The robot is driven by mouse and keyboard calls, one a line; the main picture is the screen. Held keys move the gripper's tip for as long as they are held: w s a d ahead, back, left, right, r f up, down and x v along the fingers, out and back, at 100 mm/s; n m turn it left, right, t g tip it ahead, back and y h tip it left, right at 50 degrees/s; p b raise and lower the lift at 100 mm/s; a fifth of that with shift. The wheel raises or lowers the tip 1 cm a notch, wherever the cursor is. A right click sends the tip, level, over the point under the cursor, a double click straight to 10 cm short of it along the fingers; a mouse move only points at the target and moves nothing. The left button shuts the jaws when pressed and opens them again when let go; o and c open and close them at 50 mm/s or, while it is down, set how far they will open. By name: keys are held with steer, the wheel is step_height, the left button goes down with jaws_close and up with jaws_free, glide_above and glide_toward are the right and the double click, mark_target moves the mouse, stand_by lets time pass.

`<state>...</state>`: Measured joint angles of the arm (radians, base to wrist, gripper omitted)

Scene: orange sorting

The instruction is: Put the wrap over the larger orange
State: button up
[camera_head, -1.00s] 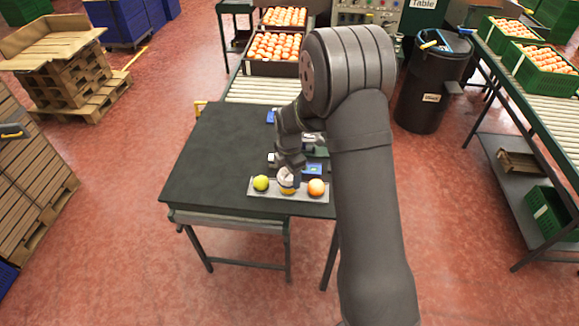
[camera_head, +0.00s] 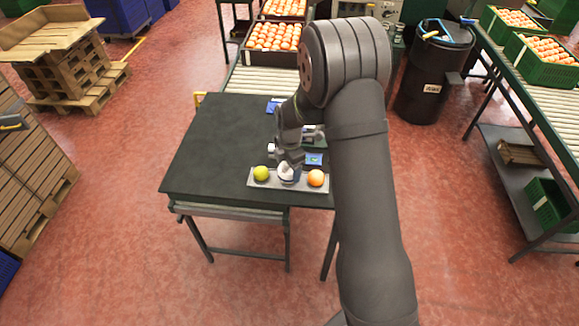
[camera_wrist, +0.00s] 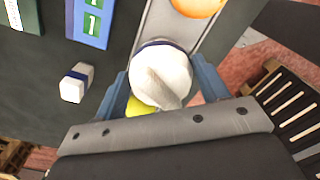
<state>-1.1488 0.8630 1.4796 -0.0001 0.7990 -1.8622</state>
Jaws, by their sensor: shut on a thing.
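My gripper (camera_head: 288,163) is over the middle of a narrow grey tray (camera_head: 252,184) near the table's front edge. Its blue fingers (camera_wrist: 163,82) are shut on a white wrap (camera_wrist: 158,70) with a dark blue band. In the head view the wrap (camera_head: 286,174) sits at the tray's middle place; whatever is under it is hidden. A yellow-green fruit (camera_head: 261,173) lies at the tray's left and an orange (camera_head: 316,178) at its right. In the wrist view the orange (camera_wrist: 198,5) is cut off at the top, and the yellow fruit (camera_wrist: 139,107) shows partly behind the wrap.
A small white piece with a blue band (camera_wrist: 77,82) lies on the dark table, near a blue card marked 1 (camera_wrist: 90,22). The table's left part (camera_head: 215,150) is clear. A roller conveyor (camera_head: 262,80) adjoins the back.

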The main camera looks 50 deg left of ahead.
steer(key=shift+f, duration=0.5)
stand_by(0.3)
steer(key=o, duration=1.2)
steer(key=shift+r, duration=4.05)
steer(key=shift+f, duration=3.25)
steer(key=shift+r, duration=0.1)
